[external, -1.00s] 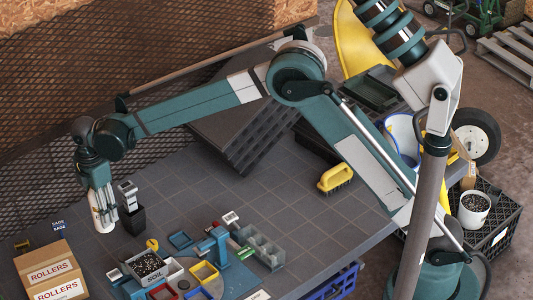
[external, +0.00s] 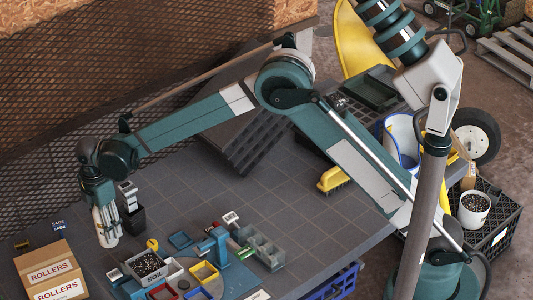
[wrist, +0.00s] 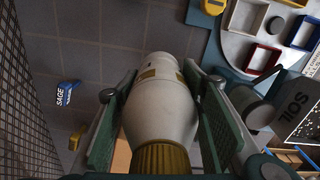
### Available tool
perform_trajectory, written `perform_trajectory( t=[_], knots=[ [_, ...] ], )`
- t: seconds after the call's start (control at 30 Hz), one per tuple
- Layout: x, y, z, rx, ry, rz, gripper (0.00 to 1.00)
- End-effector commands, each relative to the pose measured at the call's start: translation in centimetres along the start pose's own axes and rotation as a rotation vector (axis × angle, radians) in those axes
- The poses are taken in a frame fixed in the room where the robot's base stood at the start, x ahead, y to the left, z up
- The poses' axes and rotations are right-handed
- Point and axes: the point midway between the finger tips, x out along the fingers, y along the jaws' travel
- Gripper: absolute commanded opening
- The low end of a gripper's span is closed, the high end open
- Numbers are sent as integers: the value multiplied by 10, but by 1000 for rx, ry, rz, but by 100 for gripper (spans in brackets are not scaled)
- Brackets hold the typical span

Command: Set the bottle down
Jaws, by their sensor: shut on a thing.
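A white bottle (external: 107,232) is held under my gripper (external: 101,206) at the far left of the table, close to upright in the external view. The wrist view shows the bottle (wrist: 160,105) between the two green finger pads of my gripper (wrist: 160,110), its ribbed gold neck end nearest the camera. The gripper is shut on the bottle. The bottle's base is at or just above the dark tiled table (external: 270,200); I cannot tell whether it touches.
A black holder (external: 133,220) stands right of the bottle. A ROLLERS box (external: 50,270) is at the lower left, near a blue SAGE tag (wrist: 66,91). A SOIL bin (external: 148,268) and coloured trays (external: 204,271) lie to the right. A mesh wall (external: 50,130) is behind.

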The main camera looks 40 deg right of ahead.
Motion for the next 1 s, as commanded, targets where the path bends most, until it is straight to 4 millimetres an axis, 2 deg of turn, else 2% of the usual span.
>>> perform_trajectory(
  t=[0.2, 0.4, 0.83, 1.0],
  knots=[
    [30, 0, 0, 0, 0, 0, 17],
    [49, 0, 0, 0, 0, 0, 17],
    [52, 0, 0, 0, 0, 0, 17],
    [65, 0, 0, 0, 0, 0, 17]
  ],
)
